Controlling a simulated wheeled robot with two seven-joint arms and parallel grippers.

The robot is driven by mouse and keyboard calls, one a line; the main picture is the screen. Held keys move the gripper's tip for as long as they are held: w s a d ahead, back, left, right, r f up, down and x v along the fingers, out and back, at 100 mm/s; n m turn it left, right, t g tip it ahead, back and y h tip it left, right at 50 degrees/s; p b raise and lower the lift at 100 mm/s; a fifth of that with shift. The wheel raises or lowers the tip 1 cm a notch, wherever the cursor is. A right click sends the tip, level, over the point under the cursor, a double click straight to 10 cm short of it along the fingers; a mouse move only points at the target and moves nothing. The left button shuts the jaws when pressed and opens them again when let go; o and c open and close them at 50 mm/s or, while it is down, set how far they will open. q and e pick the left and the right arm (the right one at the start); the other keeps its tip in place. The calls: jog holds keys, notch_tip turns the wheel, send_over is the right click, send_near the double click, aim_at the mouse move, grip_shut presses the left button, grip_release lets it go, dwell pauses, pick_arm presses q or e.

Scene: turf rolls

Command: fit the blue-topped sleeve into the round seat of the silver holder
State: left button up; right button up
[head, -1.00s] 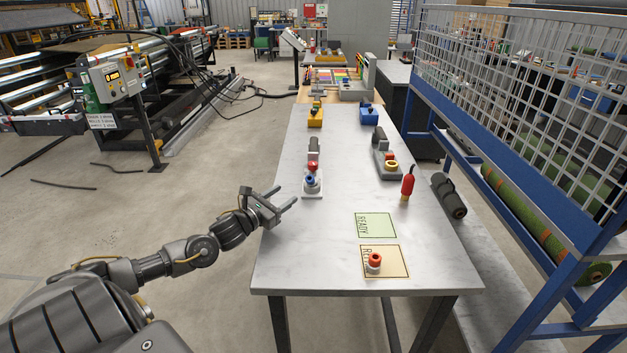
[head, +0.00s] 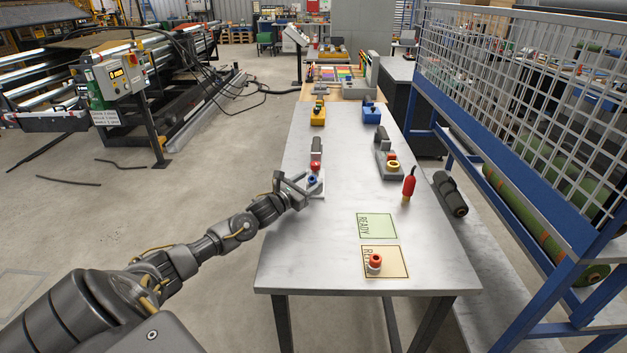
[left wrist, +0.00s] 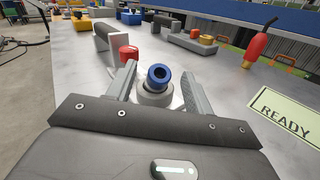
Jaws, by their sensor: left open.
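The blue-topped sleeve (head: 312,180) stands at the near end of the silver holder (head: 316,147) on the left side of the table. In the left wrist view its blue ring (left wrist: 159,74) has a dark hole and sits over a pale grey round body (left wrist: 155,94), looking slightly tilted. I cannot tell how deep it sits; the round seat is hidden. A red-topped part (left wrist: 129,53) is just behind it on the holder. My left gripper (head: 306,186) is open, with its fingers on either side of the sleeve, apparently not clamping it. My right gripper is out of view.
A second holder (head: 387,160) with a yellow ring is at the right. Yellow (head: 318,116) and blue (head: 371,114) blocks stand at the back.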

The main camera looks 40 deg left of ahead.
pick_arm(q)
jog(key=shift+w, duration=0.3)
jog(key=shift+c, duration=0.4)
grip_shut()
